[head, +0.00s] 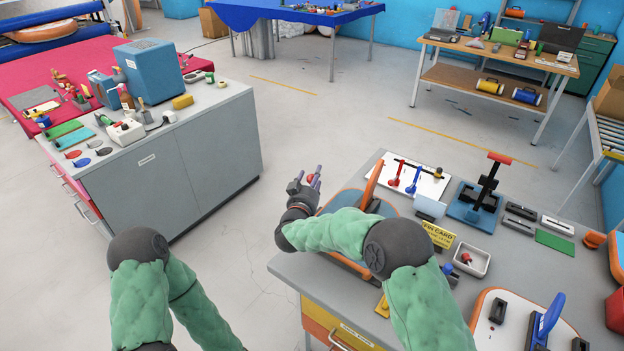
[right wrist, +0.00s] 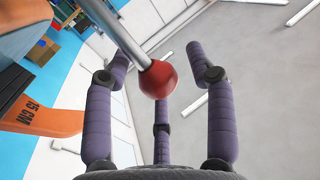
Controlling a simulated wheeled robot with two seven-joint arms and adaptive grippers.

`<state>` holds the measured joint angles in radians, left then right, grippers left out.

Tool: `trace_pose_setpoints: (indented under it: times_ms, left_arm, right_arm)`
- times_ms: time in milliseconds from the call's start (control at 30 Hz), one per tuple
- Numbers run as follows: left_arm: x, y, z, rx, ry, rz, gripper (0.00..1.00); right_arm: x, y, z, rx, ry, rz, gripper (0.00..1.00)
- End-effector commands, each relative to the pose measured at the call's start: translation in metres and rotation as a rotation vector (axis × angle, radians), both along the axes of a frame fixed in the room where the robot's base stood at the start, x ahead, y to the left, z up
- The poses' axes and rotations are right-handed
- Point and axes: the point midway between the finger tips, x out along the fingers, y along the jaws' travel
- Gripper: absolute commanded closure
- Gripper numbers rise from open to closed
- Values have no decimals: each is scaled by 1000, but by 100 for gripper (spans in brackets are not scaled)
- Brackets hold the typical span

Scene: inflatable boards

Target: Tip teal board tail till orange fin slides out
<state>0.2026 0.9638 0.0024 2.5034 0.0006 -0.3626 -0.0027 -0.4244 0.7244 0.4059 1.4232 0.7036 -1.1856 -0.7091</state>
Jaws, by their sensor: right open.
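The teal board (head: 341,199) with an orange rim lies at the bench's near left edge, partly hidden behind my right arm. The orange fin (head: 372,184) stands up from it. In the right wrist view an orange piece marked "15 CM" (right wrist: 42,116) shows at the left; it looks like the fin. My right gripper (head: 314,180) is open just left of the board, past the bench edge. A red ball knob on a metal rod (right wrist: 158,79) shows between its spread purple fingers, with no finger visibly closed on it. My left gripper is out of view.
On the same bench are a white board with a blue fin (head: 547,316), a grey tray (head: 472,260), a yellow card (head: 438,234) and a blue-based stand (head: 473,206). A grey cabinet (head: 190,150) stands at the left, with clear floor between.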

Motion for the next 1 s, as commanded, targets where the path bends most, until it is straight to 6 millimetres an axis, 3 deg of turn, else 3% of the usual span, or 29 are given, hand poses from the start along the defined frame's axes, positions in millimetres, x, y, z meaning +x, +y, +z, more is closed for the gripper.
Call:
trace_pose_setpoints:
  times_ms: [33,200,233,533,800,1000]
  left_arm:
    - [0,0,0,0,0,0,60]
    - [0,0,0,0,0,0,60]
    - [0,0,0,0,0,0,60]
    - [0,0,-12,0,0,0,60]
    - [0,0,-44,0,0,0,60]
    - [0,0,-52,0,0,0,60]
  right_arm:
    - [0,0,0,0,0,0,50]
    - [0,0,0,0,-1,0,98]
    - [0,0,1,0,-1,0,100]
    - [-6,5,-1,-31,-46,1,100]
    - [-25,20,-4,-128,-185,1,100]
    - [-42,33,-6,-155,-227,3,100]
